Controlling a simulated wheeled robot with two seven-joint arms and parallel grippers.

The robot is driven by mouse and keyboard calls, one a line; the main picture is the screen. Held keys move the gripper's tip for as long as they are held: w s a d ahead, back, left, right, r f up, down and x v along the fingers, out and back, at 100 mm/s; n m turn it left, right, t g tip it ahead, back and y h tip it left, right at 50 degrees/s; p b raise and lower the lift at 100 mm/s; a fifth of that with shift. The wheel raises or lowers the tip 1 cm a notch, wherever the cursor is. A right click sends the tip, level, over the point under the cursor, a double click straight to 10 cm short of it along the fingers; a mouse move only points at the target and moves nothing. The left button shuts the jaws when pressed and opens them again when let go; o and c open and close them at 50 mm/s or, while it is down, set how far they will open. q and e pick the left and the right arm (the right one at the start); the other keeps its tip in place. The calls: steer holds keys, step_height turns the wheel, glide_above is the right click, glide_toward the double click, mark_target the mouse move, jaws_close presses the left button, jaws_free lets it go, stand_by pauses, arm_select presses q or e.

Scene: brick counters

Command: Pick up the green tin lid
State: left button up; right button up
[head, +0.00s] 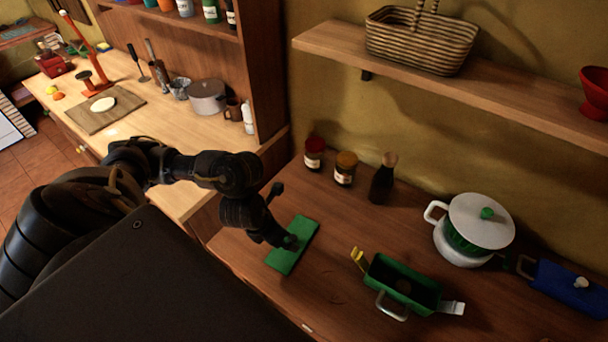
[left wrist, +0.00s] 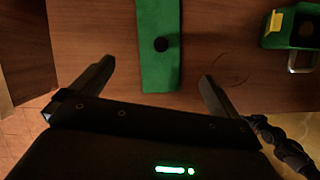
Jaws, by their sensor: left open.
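The green tin lid (head: 304,234) is a flat, long rectangle lying on the brown wooden counter. In the left wrist view, the lid (left wrist: 160,72) has a dark round knob in its middle. My left gripper (head: 283,216) is over the lid, partly covering it in the head view. Its jaws (left wrist: 157,70) are open and empty, one on either side of the lid's near part, with the knob farther ahead. Whether the fingers touch the lid I cannot tell. My right gripper is not in view.
An open green tin (head: 405,288) with handles stands right of the lid. A white pot (head: 480,222) and blue box (head: 568,288) stand farther right. Two jars (head: 345,169) and a dark bottle (head: 382,180) stand behind. A shelf (head: 450,85) overhangs the back.

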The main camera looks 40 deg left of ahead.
mark_target(292, 237)
arm_select(q)
steer(key=b+x, duration=0.2)
steer(key=x, duration=0.1)
steer(key=shift+f+b, duration=0.15)
steer(key=shift+b, duration=0.15)
steer(key=shift+w+b+x, duration=0.2)
steer(key=shift+b+x, duration=0.2)
steer(key=shift+x, duration=0.6)
steer(key=shift+w+f, duration=0.15)
steer(key=shift+w, duration=0.05)
steer(key=b+x, duration=0.1)
steer(key=x, duration=0.4)
steer(key=shift+w+b, duration=0.2)
steer(key=shift+b, duration=0.15)
steer(key=shift+d, duration=0.1)
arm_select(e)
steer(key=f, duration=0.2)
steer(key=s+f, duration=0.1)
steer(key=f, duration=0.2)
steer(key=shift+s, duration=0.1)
